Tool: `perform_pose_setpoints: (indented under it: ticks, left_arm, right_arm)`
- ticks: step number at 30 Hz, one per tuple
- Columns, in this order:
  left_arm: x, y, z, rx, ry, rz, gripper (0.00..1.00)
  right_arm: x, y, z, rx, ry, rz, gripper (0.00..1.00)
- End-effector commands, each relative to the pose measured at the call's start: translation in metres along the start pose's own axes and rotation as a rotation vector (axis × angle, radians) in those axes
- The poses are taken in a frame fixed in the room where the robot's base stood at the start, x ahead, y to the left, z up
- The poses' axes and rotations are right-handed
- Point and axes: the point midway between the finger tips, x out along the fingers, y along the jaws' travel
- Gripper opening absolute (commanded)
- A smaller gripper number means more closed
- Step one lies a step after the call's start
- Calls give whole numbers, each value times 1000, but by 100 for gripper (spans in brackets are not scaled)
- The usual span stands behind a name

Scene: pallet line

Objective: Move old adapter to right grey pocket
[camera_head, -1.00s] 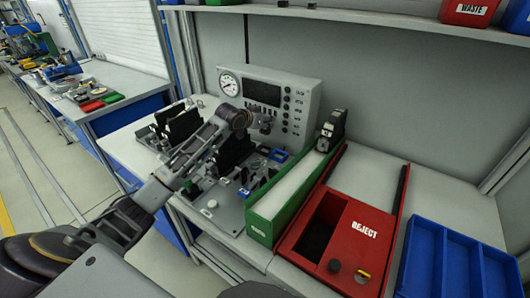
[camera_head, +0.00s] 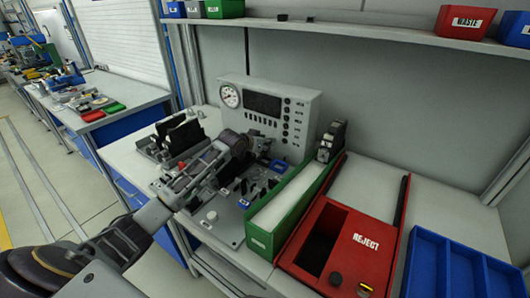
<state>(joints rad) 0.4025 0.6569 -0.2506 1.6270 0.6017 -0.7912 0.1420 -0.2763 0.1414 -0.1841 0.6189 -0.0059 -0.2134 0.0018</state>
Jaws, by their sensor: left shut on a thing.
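My left arm reaches in from the lower left over the grey fixture plate (camera_head: 213,217) on the bench. My left gripper (camera_head: 260,149) is at the far end of this arm, in front of the test panel and above the back of the plate. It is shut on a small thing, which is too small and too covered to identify. I cannot make out the old adapter with certainty. The grey pockets cannot be told apart among the small parts on the plate, and my arm hides part of it. My right gripper is not in view.
A test panel (camera_head: 292,123) with a gauge stands behind the plate. A black upright part (camera_head: 180,137) is left of my arm. A green-walled box (camera_head: 262,240), a red reject bin (camera_head: 367,262) and a blue divided tray (camera_head: 428,236) stand to the right. A shelf with bins runs above.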

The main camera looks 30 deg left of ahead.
Motion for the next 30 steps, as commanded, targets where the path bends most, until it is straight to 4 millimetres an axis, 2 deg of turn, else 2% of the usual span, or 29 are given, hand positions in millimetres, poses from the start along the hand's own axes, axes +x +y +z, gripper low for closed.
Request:
perform_pose_setpoints:
  ticks: [12,27,28,30]
  left_arm:
    - [21,0,39,0,-1,1,8]
    - [23,0,43,0,-1,0,8]
    - [23,0,43,0,-1,0,39]
    - [23,0,43,0,-1,0,46]
  right_arm:
    - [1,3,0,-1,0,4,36]
    - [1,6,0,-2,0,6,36]
    - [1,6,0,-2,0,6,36]
    - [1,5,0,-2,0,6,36]
